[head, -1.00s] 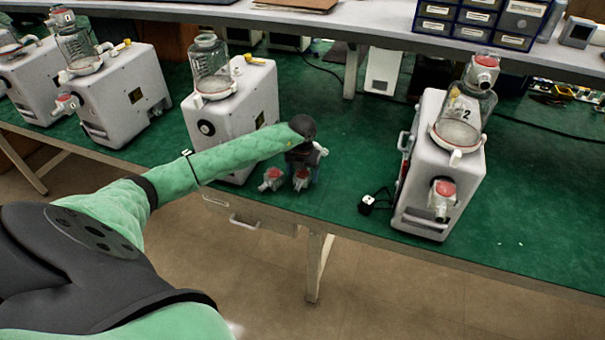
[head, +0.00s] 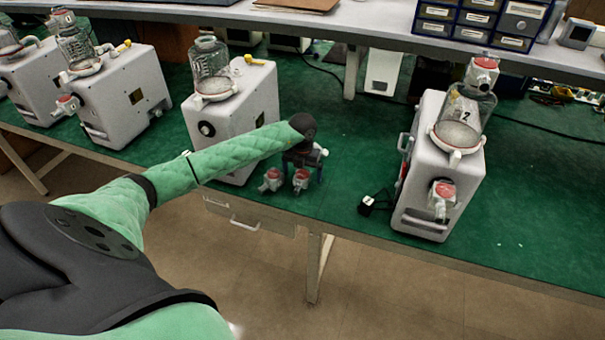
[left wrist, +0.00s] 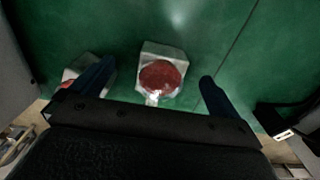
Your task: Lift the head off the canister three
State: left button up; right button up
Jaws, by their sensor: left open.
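A clear glass canister (head: 211,75) stands on the middle white pump (head: 238,115); its neck shows no red-capped head, and I cannot read its number. Two loose red-capped heads stand on the green bench, a left one (head: 271,180) and a right one (head: 301,179). My left gripper (head: 304,174) is open and empty, pointing down right by these heads. In the left wrist view, one red-capped head (left wrist: 162,76) sits between and beyond the spread blue fingers. Another (left wrist: 72,76) is partly hidden by the left finger. My right gripper is out of view.
The right pump (head: 440,165) carries a canister marked 2 (head: 463,115) with a red-capped head (head: 482,70). More pumps (head: 120,100) stand at left. A black plug (head: 367,204) lies right of my gripper. A shelf with drawers (head: 480,20) runs behind.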

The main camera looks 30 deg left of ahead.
pick_arm(q)
jog(key=shift+r+p, duration=1.5)
jog(key=shift+r, duration=3.05)
jog(key=shift+f, duration=0.1)
